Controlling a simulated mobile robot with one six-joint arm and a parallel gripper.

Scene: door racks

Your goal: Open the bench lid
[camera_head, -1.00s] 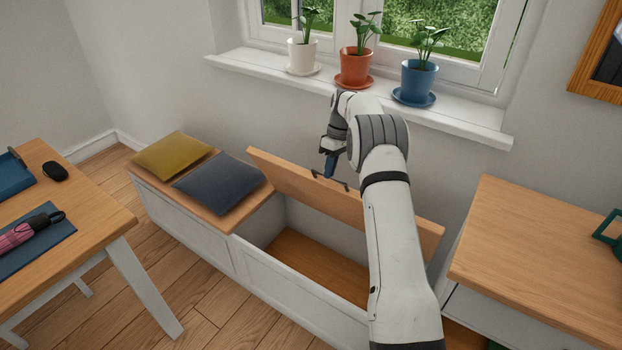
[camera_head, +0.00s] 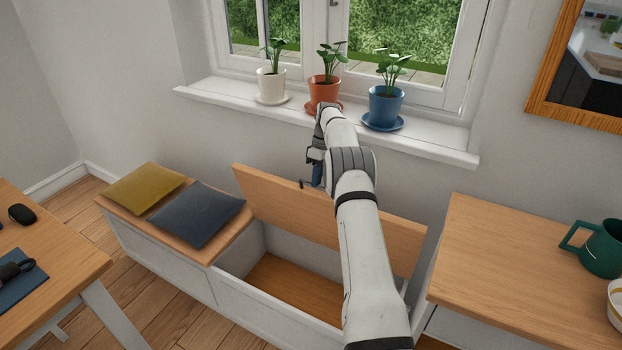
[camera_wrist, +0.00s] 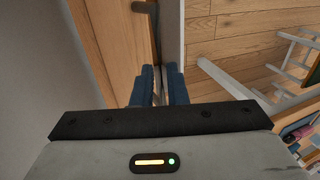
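The bench lid (camera_head: 370,220) is raised and tilted up toward the wall, over an open, empty compartment (camera_head: 290,285) with a wooden floor. A dark handle (camera_head: 302,184) sits at the lid's upper edge; a dark piece of it also shows in the wrist view (camera_wrist: 144,8). My gripper (camera_head: 317,178) is at this upper edge, just right of the visible handle end. In the wrist view, its blue fingers (camera_wrist: 158,84) are close together beside the lid's wood face, with the handle piece beyond their tips. I see nothing clearly held between them; contact with the lid is unclear.
Mustard (camera_head: 145,188) and grey (camera_head: 197,214) cushions lie on the bench's closed left part. Potted plants stand on the windowsill (camera_head: 440,148) behind my arm. A wooden table (camera_head: 60,262) is at left; a cabinet (camera_head: 500,245) with a green mug (camera_head: 602,248) is at right.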

